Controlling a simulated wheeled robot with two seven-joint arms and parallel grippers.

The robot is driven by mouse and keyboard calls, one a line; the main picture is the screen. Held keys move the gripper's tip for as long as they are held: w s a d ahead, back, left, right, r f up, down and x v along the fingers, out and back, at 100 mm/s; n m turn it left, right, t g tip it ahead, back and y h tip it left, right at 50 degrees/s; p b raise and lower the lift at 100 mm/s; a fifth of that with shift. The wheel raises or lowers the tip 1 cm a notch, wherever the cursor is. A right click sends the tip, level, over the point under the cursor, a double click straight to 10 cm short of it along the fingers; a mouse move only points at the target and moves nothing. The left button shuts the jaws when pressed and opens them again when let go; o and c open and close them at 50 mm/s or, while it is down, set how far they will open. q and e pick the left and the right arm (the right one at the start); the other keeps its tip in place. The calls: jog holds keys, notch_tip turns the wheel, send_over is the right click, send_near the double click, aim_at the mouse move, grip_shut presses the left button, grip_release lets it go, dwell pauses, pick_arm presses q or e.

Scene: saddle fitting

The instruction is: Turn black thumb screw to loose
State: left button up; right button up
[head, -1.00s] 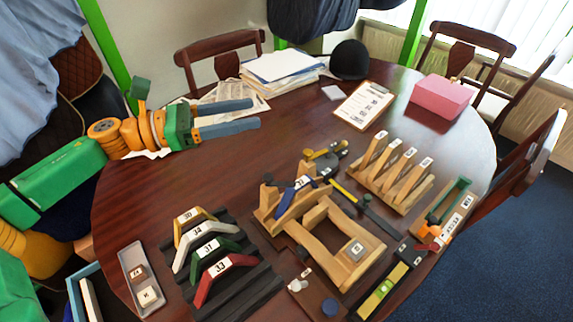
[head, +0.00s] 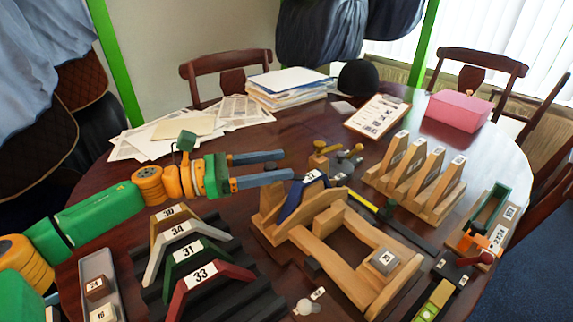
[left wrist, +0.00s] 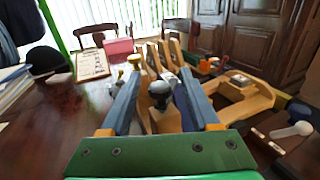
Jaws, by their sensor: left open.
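A black thumb screw (left wrist: 160,92) with a round head shows in the left wrist view, between my two fingers and apart from them as seen there. It stands at the left post of the wooden saddle-fitting frame (head: 335,268). In the head view my lower finger seems to cover it. My left gripper (head: 288,165) is open and reaches in from the left, its fingertips at the frame's left end. Its two blue-grey fingers also flank the screw in the left wrist view (left wrist: 160,73). A dark blue strap-like piece (head: 293,203) numbered 32 lies on the frame. My right gripper is out of view.
Numbered arches, including a red one (head: 205,283), stand on a black ribbed base below my left arm. A wooden slotted rack (head: 425,185) stands right of the frame. A clipboard (head: 378,116) and pink box (head: 459,110) lie farther back.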

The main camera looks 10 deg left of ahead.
pick_arm(q)
jog(key=x, duration=0.2)
jog(key=shift+w+d, duration=0.2)
jog(key=shift+d, duration=0.15)
grip_shut()
